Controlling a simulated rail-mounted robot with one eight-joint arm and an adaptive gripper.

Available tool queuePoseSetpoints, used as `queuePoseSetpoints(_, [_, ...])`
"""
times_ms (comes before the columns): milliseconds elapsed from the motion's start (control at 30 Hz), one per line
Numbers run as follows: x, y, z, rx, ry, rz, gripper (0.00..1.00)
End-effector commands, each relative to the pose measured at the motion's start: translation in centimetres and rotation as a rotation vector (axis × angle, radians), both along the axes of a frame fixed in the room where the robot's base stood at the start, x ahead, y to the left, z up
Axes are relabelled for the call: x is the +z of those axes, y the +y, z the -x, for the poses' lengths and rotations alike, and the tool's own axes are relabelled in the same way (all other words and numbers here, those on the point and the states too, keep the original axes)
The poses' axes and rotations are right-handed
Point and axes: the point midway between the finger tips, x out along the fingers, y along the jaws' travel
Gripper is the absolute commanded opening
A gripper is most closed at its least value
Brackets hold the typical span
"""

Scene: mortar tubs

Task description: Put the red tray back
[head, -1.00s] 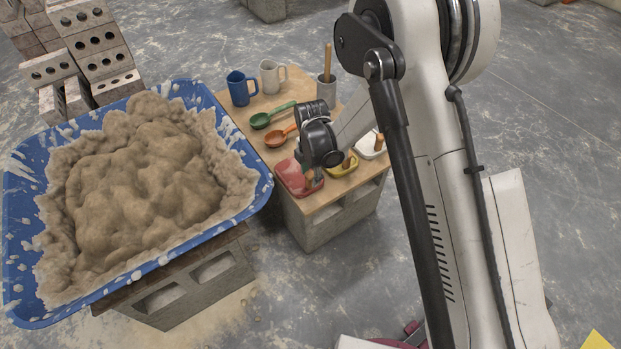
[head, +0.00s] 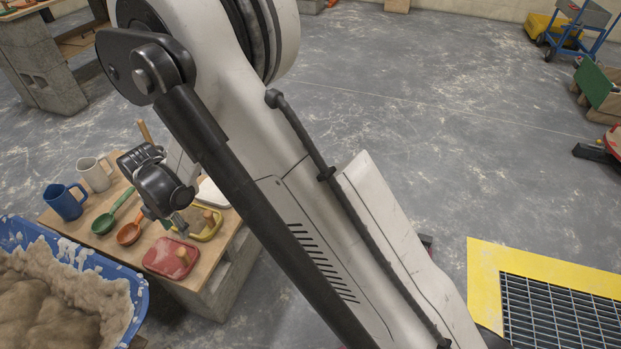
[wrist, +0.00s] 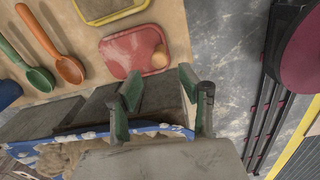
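The red tray (head: 160,257) lies flat near the front edge of the wooden board (head: 85,228), with a wooden knob at its right side. It also shows in the wrist view (wrist: 122,50), with some pale smears on its surface. My gripper (head: 178,222) is over the board, above and behind the red tray in the head view. In the wrist view its two green-padded fingers (wrist: 158,82) are apart with nothing between them, just short of the tray's knob. My arm hides part of the board's right side in the head view.
The yellow tray (head: 210,226) and white tray (head: 212,193) are behind the red one. A mortar-filled blue tub (head: 132,283) adjoins the board. A yellow-framed grate (head: 482,290) lies right.

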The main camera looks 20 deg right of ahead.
Motion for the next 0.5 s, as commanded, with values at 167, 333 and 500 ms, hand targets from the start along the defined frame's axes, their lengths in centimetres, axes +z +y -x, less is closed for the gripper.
queuePoseSetpoints(167, [6.0,-4.2,-0.2,-0.225,-0.042,-0.037,0.38])
queuePoseSetpoints(333, [11.3,-8.2,0.3,-0.451,-0.081,-0.08,0.38])
queuePoseSetpoints(500, [15.8,-12.2,1.6,-0.673,-0.117,-0.131,0.38])
